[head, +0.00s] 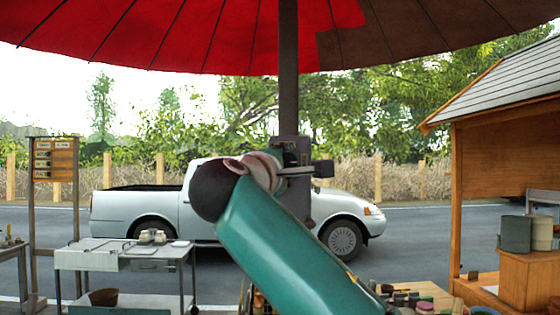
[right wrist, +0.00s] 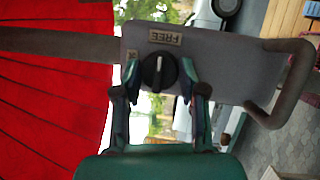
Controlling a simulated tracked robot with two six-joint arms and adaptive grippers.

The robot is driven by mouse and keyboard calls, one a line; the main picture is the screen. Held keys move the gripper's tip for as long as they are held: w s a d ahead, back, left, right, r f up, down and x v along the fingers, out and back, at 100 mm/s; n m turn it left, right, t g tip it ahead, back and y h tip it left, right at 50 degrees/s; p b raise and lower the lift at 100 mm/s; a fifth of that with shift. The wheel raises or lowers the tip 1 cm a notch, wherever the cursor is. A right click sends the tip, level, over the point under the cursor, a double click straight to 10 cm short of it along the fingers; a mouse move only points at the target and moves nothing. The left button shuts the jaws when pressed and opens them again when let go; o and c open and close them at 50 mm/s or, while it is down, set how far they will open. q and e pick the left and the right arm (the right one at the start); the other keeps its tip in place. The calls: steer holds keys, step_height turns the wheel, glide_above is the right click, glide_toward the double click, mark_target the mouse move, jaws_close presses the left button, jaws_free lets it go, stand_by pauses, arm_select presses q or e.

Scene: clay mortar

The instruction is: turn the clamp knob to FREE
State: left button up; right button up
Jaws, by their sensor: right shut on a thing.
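The clamp knob (right wrist: 158,72) is a round black knob with a white mark, on a grey clamp plate (right wrist: 225,62) in the right wrist view. Its white mark points up in that picture, towards the FREE label (right wrist: 165,37). My right gripper (right wrist: 160,74) is shut on the knob, one finger on each side. In the head view the clamp (head: 290,148) sits on the umbrella pole, and my own right arm covers much of it; the knob does not show there. My left gripper is in neither view.
The dark umbrella pole (head: 288,80) rises to a red canopy (head: 180,35). A bent grey handle (right wrist: 297,85) sticks out from the clamp plate. A metal cart (head: 95,262) stands left, a wooden stall (head: 510,150) right, and a white pickup (head: 130,212) behind.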

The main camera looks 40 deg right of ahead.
stand_by(0.5)
steer(key=o, duration=0.9)
steer(key=shift+o, duration=1.3)
steer(key=shift+w+d, duration=0.15)
steer(key=v, duration=1.2)
steer(key=shift+f, duration=0.1)
